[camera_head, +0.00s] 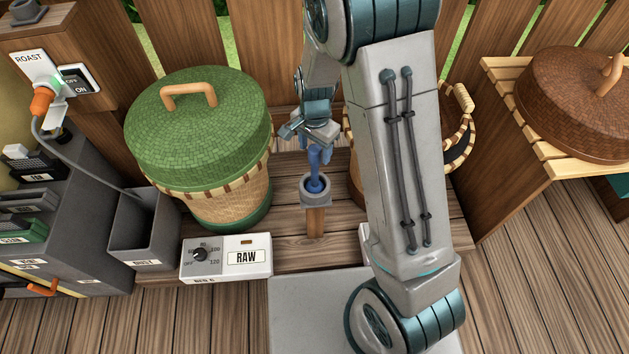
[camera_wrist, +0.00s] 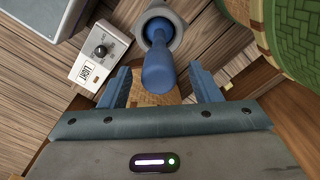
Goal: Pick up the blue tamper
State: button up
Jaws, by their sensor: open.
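The blue tamper (camera_head: 315,172) stands upright in a small grey round holder (camera_head: 316,197) on a wooden post. In the wrist view its blue handle (camera_wrist: 159,68) points toward my gripper, with its lower end inside the grey holder (camera_wrist: 175,22). My gripper (camera_head: 313,138) is open and just above the tamper in the head view. In the wrist view the two fingers of my gripper (camera_wrist: 159,78) are on either side of the handle, with a visible gap on each side.
A green-lidded basket (camera_head: 205,120) stands close to the left of the tamper. A white dial box (camera_head: 226,257) sits in front of it. A grey bin (camera_head: 145,232) is further left. Another basket (camera_head: 462,125) is partly hidden behind my arm. A brown lid (camera_head: 575,110) rests on slats at the right.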

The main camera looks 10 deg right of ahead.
notch_tip(320, 180, down, 3)
jog(key=shift+f+b, duration=0.15)
jog(key=shift+b, duration=0.2)
jog(key=shift+s, duration=0.1)
grip_shut()
jog(key=shift+r, duration=0.2)
notch_tip(320, 180, up, 10)
jog(key=p, duration=0.3)
jog(key=shift+f, duration=0.1)
